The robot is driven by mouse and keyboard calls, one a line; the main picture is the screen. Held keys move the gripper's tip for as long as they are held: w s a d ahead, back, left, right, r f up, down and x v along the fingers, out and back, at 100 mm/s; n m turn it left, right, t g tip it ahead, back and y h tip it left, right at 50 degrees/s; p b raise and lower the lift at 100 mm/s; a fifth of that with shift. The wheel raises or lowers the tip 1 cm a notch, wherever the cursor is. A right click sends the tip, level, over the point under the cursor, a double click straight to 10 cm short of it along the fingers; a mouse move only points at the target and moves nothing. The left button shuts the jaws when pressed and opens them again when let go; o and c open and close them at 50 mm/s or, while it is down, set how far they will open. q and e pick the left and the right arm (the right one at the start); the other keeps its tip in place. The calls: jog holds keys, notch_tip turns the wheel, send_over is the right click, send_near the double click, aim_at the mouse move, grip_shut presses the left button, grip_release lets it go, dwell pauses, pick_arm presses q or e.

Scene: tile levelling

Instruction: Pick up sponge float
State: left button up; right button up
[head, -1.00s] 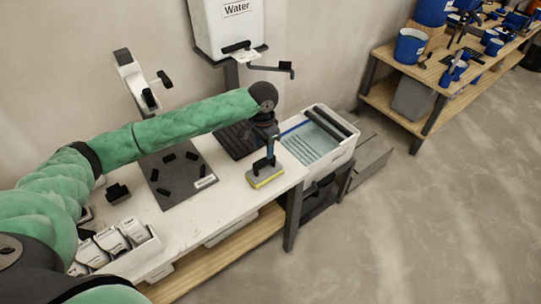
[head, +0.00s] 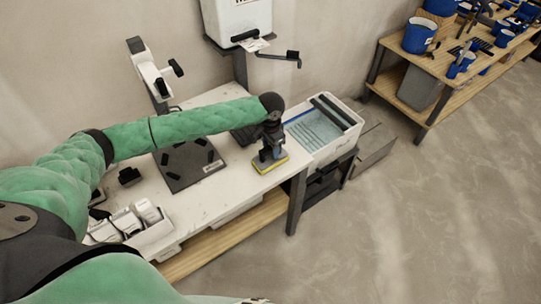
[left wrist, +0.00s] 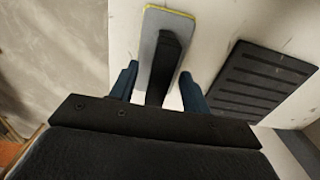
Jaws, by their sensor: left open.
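The sponge float (head: 271,163) lies on the white workbench near its right front corner. It has a yellow sponge edge, a grey plate and a dark handle. My left gripper (head: 272,148) is right above it, pointing down. In the left wrist view the sponge float (left wrist: 157,70) shows between the two blue fingers of the open left gripper (left wrist: 158,90). One finger stands on each side of the dark handle, with a gap showing on both sides. My left arm hides part of the bench behind it. My right gripper is not in view.
A white wash tub (head: 320,135) with rollers stands just right of the bench. A dark ribbed mat (left wrist: 255,80) lies beside the float. A dark board (head: 188,165) with small black pieces lies farther left. A water container (head: 238,20) stands behind.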

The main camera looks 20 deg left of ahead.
pick_arm(q)
jog(key=shift+f, duration=0.15)
grip_shut()
